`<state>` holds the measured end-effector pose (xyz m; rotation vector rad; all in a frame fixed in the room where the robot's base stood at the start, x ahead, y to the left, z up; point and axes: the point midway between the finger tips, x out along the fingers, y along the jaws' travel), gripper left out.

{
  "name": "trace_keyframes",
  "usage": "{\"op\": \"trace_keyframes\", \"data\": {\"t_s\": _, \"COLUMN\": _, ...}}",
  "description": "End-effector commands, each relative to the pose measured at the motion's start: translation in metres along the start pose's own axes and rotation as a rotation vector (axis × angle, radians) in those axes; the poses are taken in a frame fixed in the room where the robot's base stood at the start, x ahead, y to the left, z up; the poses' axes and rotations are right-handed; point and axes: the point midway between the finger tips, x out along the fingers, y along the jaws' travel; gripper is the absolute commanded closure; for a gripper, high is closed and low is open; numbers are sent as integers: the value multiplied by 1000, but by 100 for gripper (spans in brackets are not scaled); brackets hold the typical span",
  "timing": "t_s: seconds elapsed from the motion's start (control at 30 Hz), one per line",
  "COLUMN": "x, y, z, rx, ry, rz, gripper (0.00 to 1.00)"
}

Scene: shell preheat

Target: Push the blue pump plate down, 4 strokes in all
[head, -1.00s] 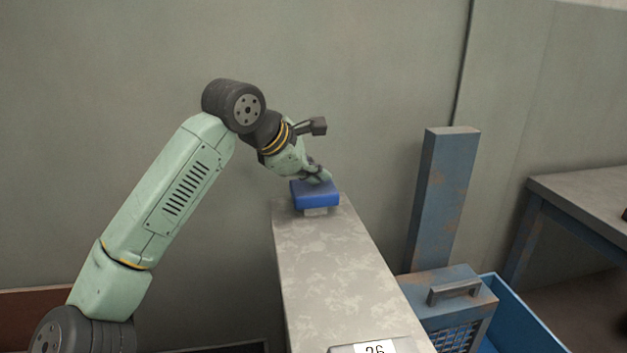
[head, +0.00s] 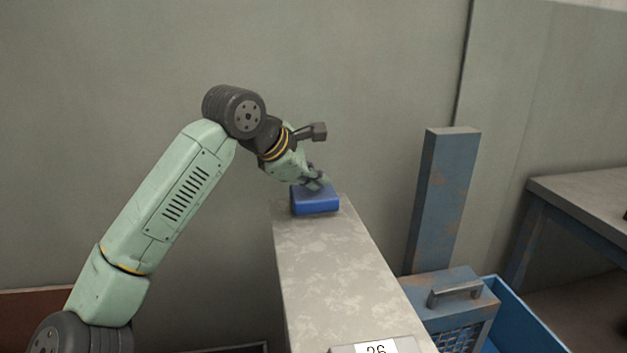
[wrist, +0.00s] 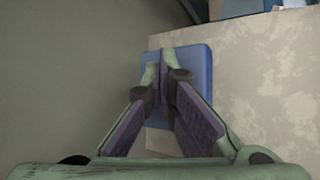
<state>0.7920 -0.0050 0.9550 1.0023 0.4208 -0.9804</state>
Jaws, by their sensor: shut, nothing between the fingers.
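The blue pump plate (head: 316,204) sits at the far end of the grey pedestal top in the head view. It is low, with no stem showing beneath it. It also shows in the wrist view (wrist: 198,75), partly hidden by the fingers. My gripper (head: 318,183) is shut and empty, its fingertips pointing down at the plate's top and seeming to touch it. In the wrist view my gripper's fingertips (wrist: 163,62) are together over the plate, left of its middle.
The grey pedestal (head: 335,265) carries a panel with the number 26 (head: 376,349) at its near end. To the right stand a worn blue post (head: 443,195), a handled blue box (head: 455,300) and a blue bin (head: 530,325). A table (head: 585,190) is at far right.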

Motion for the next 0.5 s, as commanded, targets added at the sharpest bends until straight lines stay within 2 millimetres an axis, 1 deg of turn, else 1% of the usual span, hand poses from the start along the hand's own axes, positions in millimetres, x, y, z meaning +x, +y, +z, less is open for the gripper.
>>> {"op": "trace_keyframes", "data": {"t_s": 0.27, "x": 2, "y": -2, "z": -2, "rx": -1, "ry": 3, "rz": -5, "gripper": 100}}
{"op": "trace_keyframes", "data": {"t_s": 0.5, "x": -4, "y": 3, "z": 3, "rx": -1, "ry": 3, "rz": -5, "gripper": 100}}
